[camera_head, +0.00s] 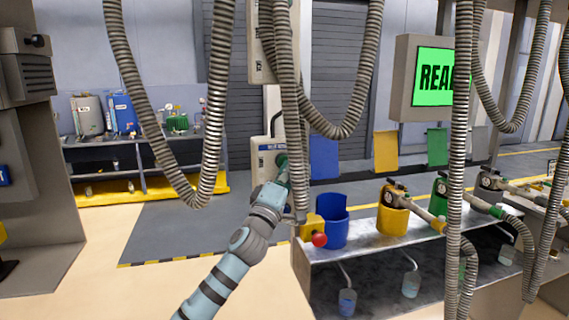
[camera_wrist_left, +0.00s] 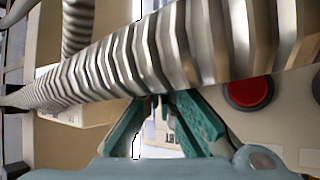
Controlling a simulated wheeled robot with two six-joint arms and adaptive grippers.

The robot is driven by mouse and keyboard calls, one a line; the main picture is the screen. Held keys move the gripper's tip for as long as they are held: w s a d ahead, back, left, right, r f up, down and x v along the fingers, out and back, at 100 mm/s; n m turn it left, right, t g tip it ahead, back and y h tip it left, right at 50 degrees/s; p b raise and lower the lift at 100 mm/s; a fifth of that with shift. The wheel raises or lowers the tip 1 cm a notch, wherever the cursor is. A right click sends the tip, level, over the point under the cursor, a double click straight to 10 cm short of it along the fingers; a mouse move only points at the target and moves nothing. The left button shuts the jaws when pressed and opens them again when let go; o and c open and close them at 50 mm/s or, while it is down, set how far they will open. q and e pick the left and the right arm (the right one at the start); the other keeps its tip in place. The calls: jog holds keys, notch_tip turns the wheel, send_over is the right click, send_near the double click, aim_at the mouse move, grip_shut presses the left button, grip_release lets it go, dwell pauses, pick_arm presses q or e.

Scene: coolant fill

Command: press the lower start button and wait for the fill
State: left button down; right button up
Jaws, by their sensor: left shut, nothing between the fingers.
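My left gripper (camera_head: 282,162) reaches up to a beige control box (camera_head: 262,160) in the head view. Its green fingers (camera_wrist_left: 160,98) are shut and empty in the left wrist view, with the tips close behind or against a grey ribbed hose (camera_wrist_left: 165,55). A red round button (camera_wrist_left: 248,90) in a dark ring sits on a beige panel right of the fingers. A label with partly readable letters shows between the fingers. I cannot make out the lower start button. Contact between fingertips and the box cannot be told. My right gripper is not in view.
Ribbed hoses (camera_head: 212,110) hang across the space, one in front of the control box. A green screen (camera_head: 433,76) reads "REA", the rest hidden by a hose.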

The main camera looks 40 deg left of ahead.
pick_arm(q)
jog(key=shift+w+a, duration=0.25)
jog(key=shift+a, duration=0.1)
dwell(0.4)
jog(key=shift+d, duration=0.1)
jog(key=shift+s+d+b, duration=0.5)
jog(key=shift+d+b, duration=0.05)
jog(key=shift+d, duration=0.05)
jog(key=shift+d, duration=0.1)
jog(key=s+d, duration=0.1)
jog(key=d, duration=0.1)
jog(key=s+d, duration=0.2)
jog(key=shift+b, duration=0.3)
dwell(0.9)
